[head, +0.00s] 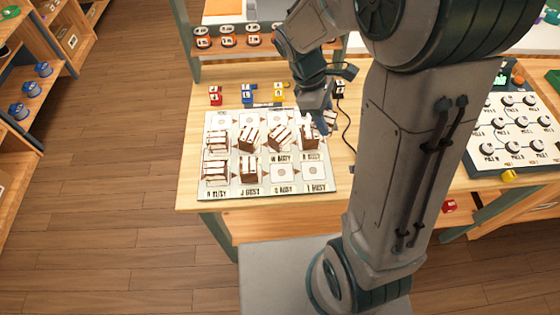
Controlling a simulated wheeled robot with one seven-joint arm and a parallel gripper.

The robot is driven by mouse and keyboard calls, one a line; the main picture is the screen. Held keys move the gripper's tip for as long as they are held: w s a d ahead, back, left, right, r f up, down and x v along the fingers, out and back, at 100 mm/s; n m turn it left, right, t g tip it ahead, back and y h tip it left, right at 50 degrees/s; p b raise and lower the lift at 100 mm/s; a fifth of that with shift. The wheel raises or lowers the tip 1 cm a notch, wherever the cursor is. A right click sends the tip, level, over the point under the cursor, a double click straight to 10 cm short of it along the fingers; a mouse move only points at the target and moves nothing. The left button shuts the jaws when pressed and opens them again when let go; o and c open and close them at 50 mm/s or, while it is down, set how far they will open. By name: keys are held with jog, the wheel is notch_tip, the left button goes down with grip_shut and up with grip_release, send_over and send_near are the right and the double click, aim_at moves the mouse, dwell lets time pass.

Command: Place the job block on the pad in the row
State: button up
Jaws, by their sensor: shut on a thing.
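A pale board (268,190) with rows of printed pads and labels lies on the wooden table. Several brown blocks with white printed tops stand on it, such as one at the left (217,140), a tilted one (249,137) and one in the front row (249,168). Two front-row pads, one (282,173) beside another (312,171), are bare. My gripper (322,125) is over the board's back right corner, shut on a brown and white block (331,117), mostly hidden by the fingers. I cannot read which block is the job block.
Small red (215,96), blue (248,94) and yellow (279,92) blocks stand behind the board. A dial panel (515,130) lies at the right. A black cable runs right of the board.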

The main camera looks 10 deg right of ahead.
jog(key=shift+a, duration=0.1)
jog(key=shift+n, duration=0.3)
jog(key=s+a+f, duration=0.1)
jog(key=a+f, duration=0.1)
jog(key=a, duration=0.1)
jog(key=s+a+f, duration=0.2)
jog(key=a, duration=0.2)
jog(key=s+a+f, duration=0.2)
jog(key=a, duration=0.1)
jog(key=shift+a+f+p, duration=0.15)
jog(key=shift+f+p, duration=0.15)
jog(key=shift+f, duration=2.1)
jog(key=shift+f, duration=0.15)
jog(key=o, duration=1)
